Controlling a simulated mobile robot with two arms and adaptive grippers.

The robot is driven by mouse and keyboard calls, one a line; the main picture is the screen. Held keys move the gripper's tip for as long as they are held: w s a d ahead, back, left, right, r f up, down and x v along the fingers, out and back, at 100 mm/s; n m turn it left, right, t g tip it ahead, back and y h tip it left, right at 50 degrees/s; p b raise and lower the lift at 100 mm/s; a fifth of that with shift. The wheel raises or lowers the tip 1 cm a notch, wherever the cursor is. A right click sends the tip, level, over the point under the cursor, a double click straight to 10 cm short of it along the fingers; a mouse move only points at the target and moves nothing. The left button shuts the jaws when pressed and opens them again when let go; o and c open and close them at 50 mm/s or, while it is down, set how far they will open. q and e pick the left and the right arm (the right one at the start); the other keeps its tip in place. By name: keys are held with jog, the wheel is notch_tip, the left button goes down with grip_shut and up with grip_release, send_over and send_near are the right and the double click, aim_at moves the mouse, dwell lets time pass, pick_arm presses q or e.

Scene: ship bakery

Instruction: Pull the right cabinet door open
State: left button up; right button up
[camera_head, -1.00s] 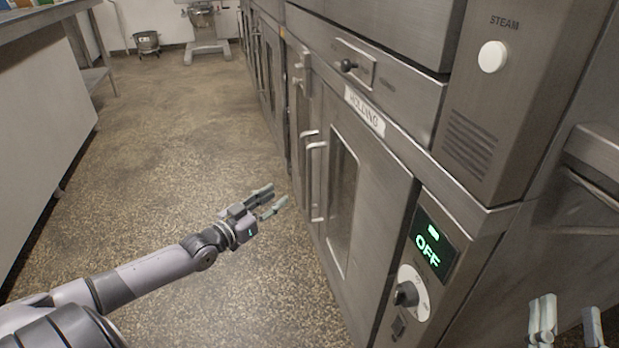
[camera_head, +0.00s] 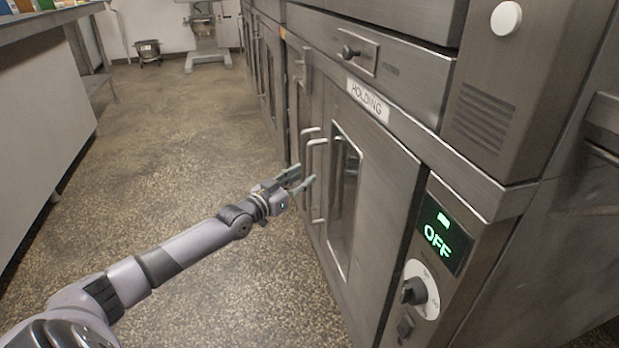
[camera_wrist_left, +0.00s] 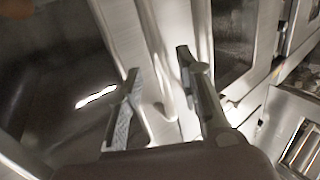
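The right cabinet door (camera_head: 385,200) is a steel door with a tall glass window, under a "HOLDING" label, and looks closed. Its vertical bar handle (camera_head: 318,160) is on its left edge, beside the left door's similar handle (camera_head: 305,150). My left gripper (camera_head: 306,175) is open and empty, with its fingertips close to the handles. In the left wrist view, my left gripper (camera_wrist_left: 158,62) has its two fingers spread, and a pale handle bar (camera_wrist_left: 155,40) runs between and ahead of them. I cannot tell whether a finger touches it. My right gripper is out of view.
A control panel with a lit "OFF" display (camera_head: 441,238) and a knob (camera_head: 420,290) is right of the door. A steel counter (camera_head: 50,130) stands at the left. The speckled floor (camera_head: 180,130) between is clear.

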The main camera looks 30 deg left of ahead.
aim_at(308, 174)
pick_arm(q)
jog(key=shift+w+d+b, duration=0.2)
jog(key=shift+w+b, duration=0.55)
jog(key=shift+w, duration=1.1)
jog(key=shift+c, duration=0.2)
grip_shut()
